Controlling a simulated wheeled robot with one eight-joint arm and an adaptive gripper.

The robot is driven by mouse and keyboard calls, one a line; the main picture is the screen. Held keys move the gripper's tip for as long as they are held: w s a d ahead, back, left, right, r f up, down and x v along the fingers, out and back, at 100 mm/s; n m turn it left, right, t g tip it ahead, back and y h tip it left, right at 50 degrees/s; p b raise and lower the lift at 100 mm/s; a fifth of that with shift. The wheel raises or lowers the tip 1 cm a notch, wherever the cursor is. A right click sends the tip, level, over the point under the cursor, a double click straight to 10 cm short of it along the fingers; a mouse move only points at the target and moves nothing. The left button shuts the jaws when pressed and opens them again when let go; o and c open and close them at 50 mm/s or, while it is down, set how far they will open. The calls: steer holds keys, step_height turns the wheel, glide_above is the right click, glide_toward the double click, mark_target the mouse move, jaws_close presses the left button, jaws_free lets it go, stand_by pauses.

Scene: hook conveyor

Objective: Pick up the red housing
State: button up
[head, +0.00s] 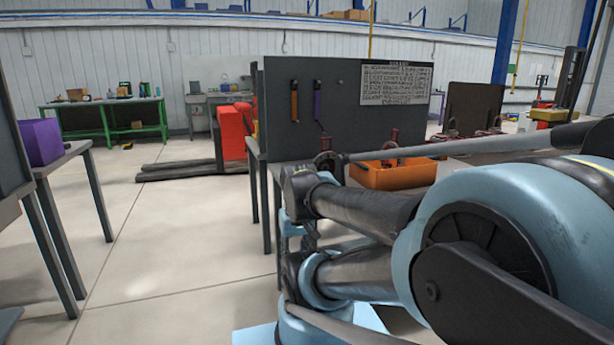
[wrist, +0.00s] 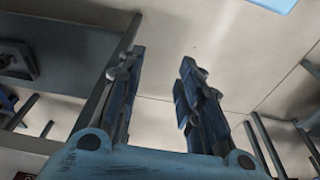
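I cannot clearly make out the red housing in either view. Small dark red parts (head: 325,157) show at the edge of the workbench (head: 262,158) in the head view, too small to identify. My gripper (wrist: 162,62) shows in the wrist view with its two dark blue fingers spread apart and nothing between them. Bare floor lies beyond the fingers. In the head view my arm fills the right side and hides much of the bench area behind it.
An orange bin (head: 392,176) sits on the bench before a grey panel (head: 345,110) with hanging tools. A purple box (head: 41,142) is on the left table. A red-orange machine (head: 232,133) and a green table (head: 104,117) stand farther back. Floor at left centre is clear.

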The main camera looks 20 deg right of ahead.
steer(key=shift+a, duration=0.25)
steer(key=o, duration=0.4)
steer(key=shift+s+r, duration=0.15)
steer(key=shift+o, duration=0.8)
steer(key=w+d+r+n, duration=0.1)
steer(key=w+r+n, duration=0.1)
steer(key=r, duration=0.3)
steer(key=w+d+r+n, duration=0.1)
steer(key=w+r+n, duration=0.1)
steer(key=w+r, duration=0.2)
step_height(320, 180, up, 2)
steer(key=shift+w+r, duration=0.1)
steer(key=shift+w, duration=0.15)
step_height(320, 180, up, 24)
steer(key=n+g, duration=0.2)
steer(key=n, duration=1.2)
glide_above(327, 139)
steer(key=f, duration=1)
steer(key=shift+s+f, duration=0.2)
steer(key=shift+f, duration=0.1)
steer(key=shift+w+f, duration=0.15)
steer(key=shift+f, duration=1.2)
steer(key=shift+w+f, duration=0.1)
steer(key=shift+f, duration=1.25)
